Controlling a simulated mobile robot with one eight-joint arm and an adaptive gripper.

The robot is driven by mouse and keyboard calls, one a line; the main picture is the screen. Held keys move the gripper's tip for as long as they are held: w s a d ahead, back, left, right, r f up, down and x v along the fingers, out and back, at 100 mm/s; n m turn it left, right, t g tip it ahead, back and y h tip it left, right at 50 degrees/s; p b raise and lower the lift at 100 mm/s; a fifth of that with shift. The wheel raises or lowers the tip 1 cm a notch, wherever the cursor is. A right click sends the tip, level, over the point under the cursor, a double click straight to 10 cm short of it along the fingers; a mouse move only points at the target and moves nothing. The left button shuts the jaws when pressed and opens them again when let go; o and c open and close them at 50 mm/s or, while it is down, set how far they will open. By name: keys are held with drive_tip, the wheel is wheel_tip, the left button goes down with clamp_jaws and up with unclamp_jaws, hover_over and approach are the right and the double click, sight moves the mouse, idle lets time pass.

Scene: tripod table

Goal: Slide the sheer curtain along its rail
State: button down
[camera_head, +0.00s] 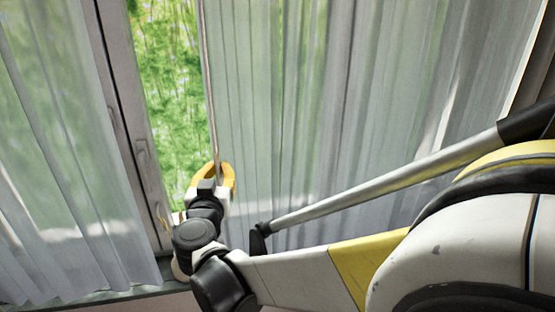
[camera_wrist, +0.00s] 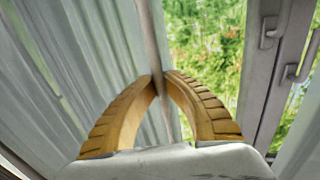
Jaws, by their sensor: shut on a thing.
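A sheer whitish curtain (camera_head: 290,110) hangs in folds across the middle and right of the head view. It fills the left of the wrist view (camera_wrist: 75,50). A thin pale rod (camera_head: 208,80) hangs along its left edge; it also shows in the wrist view (camera_wrist: 155,35). My gripper (camera_head: 217,167) has curved yellow fingers, closed around the rod's lower part at the curtain's edge. In the wrist view its fingertips (camera_wrist: 160,76) meet at the rod. The rail is out of view.
Another sheer curtain (camera_head: 60,150) hangs at the left. Between the curtains are a grey window frame (camera_head: 127,120) with handles (camera_head: 143,155) and a strip of bare glass with green foliage (camera_head: 172,90) outside. A sill (camera_head: 100,297) runs along the bottom.

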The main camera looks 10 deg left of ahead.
drive_tip(key=s+a, duration=0.4)
drive_tip(key=a, duration=0.8)
drive_tip(key=s+a, duration=0.5)
drive_tip(key=a, duration=0.7)
drive_tip(key=shift+a, duration=0.3)
drive_tip(key=shift+s, duration=0.15)
drive_tip(key=c, duration=1.6)
unclamp_jaws()
drive_tip(key=shift+a, duration=0.1)
drive_tip(key=shift+o, duration=0.8)
drive_tip(key=shift+s+a, duration=0.1)
drive_tip(key=s+d, duration=0.2)
drive_tip(key=s, duration=0.9)
drive_tip(key=shift+s, duration=0.4)
